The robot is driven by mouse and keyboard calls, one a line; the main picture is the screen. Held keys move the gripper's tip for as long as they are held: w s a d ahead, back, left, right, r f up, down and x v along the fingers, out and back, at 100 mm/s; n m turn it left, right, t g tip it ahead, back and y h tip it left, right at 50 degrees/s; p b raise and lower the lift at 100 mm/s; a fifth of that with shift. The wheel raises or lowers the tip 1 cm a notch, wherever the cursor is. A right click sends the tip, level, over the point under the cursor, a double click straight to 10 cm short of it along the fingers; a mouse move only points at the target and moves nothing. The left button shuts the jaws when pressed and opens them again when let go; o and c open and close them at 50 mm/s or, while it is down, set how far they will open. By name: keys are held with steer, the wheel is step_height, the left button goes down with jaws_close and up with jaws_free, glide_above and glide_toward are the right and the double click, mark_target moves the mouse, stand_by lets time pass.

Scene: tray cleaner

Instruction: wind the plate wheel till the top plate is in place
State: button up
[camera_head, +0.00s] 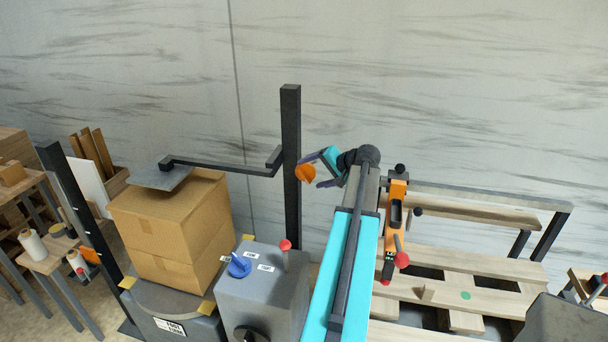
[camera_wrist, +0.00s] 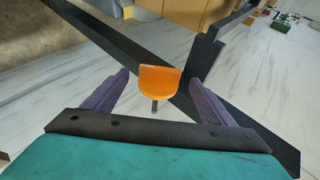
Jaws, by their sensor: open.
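The plate wheel is an orange knob (camera_head: 305,174) on the dark upright column (camera_head: 291,130) in the head view. In the wrist view the orange wheel (camera_wrist: 160,80) stands between my two purple fingers, with a visible gap on each side. My gripper (camera_head: 314,170) is open around it and does not touch it in the wrist view. The grey top plate (camera_head: 160,179) hangs from a dark arm (camera_head: 225,166) over the rear left of the upper carton's top. I cannot tell whether it touches the carton.
Stacked cartons (camera_head: 168,222) stand on a round turntable (camera_head: 150,297). A grey control box (camera_head: 262,290) with a blue knob (camera_head: 239,266) and red-topped lever (camera_head: 286,246) is in front of the column. A wooden pallet (camera_head: 470,262) lies at right. A pale streaked wall (camera_head: 420,90) is behind.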

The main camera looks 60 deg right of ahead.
mark_target(306, 175)
steer(key=shift+p+x, duration=0.7)
steer(key=shift+x, duration=2.2)
steer(key=c, duration=1.1)
steer(key=shift+o, duration=0.2)
steer(key=shift+f, duration=0.1)
